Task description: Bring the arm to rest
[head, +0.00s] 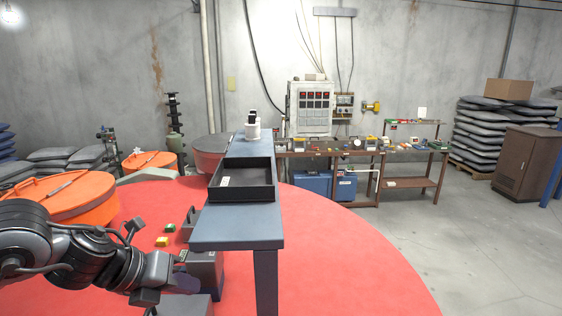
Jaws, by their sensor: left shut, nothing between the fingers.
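My left arm comes in from the lower left, and its gripper (182,277) is at the lower left of the head view. The gripper is shut and empty, left of the blue-grey table's front end and in front of a grey box (206,270). My right gripper is not in view.
A narrow blue-grey table (240,225) bears a black tray (262,194) and a white spool (253,129). Small green and yellow blocks (162,241) lie left of it. Orange drums (85,207) stand at the left. The floor at right is clear.

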